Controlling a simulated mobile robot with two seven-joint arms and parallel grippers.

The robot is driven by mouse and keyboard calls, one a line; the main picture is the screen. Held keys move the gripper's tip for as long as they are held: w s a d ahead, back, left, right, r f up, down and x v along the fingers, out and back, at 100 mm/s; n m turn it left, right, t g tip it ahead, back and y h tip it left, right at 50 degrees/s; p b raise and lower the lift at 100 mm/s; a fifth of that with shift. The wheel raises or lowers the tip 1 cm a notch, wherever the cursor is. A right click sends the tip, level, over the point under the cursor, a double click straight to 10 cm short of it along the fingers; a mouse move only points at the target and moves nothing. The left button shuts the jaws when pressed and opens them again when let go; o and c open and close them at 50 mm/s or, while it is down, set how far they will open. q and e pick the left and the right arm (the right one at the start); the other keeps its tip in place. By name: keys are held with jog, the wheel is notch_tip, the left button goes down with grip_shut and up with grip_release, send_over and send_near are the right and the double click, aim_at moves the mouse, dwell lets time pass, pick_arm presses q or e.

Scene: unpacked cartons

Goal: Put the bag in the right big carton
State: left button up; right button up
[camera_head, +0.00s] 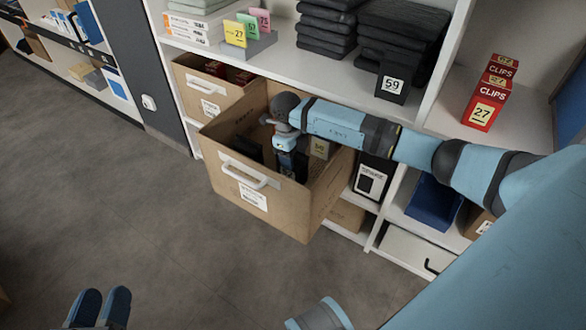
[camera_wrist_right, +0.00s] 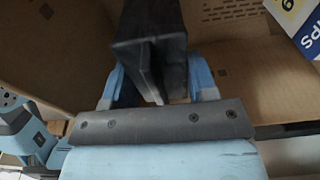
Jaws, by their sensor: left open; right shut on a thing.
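The right big carton (camera_head: 225,185) is brown with a white handle and label, and juts out from the shelf. My right gripper (camera_head: 288,160) reaches down inside its open top. In the right wrist view, the gripper (camera_wrist_right: 158,82) has its blue fingers on either side of a black bag (camera_wrist_right: 150,28), shut on it. Brown carton walls (camera_wrist_right: 265,85) surround the bag there. In the head view the arm and gripper mostly hide the bag, and I cannot tell whether it touches the carton floor. My left gripper (camera_head: 100,308) is open and empty at the bottom left, above the floor.
Another brown carton (camera_head: 195,95) stands on the shelf to the left. Folded black cloths (camera_head: 325,25) and red clip boxes (camera_head: 487,100) are on the upper shelf. The grey floor (camera_head: 110,190) at left is clear.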

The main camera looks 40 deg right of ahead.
notch_tip(320, 180, down, 4)
jog(key=shift+r+b, duration=0.1)
jog(key=shift+b, duration=0.65)
pick_arm(q)
jog(key=shift+f+g, duration=0.4)
jog(key=shift+f, duration=0.55)
pick_arm(e)
jog(key=shift+f, duration=0.3)
jog(key=o, duration=1.2)
pick_arm(q)
jog(key=shift+r, duration=0.1)
pick_arm(e)
jog(key=shift+r, duration=0.15)
pick_arm(q)
notch_tip(320, 180, up, 6)
jog(key=t+p, duration=0.2)
jog(key=p, duration=0.2)
jog(key=shift+a+r+n+t+p, duration=0.2)
jog(key=shift+n+t+p, duration=0.1)
jog(key=shift+p, duration=0.1)
pick_arm(e)
jog(key=r, duration=0.4)
jog(key=w+r, duration=0.1)
jog(key=r, duration=0.7)
jog(key=shift+w+a, duration=0.15)
jog(key=shift+a, duration=0.15)
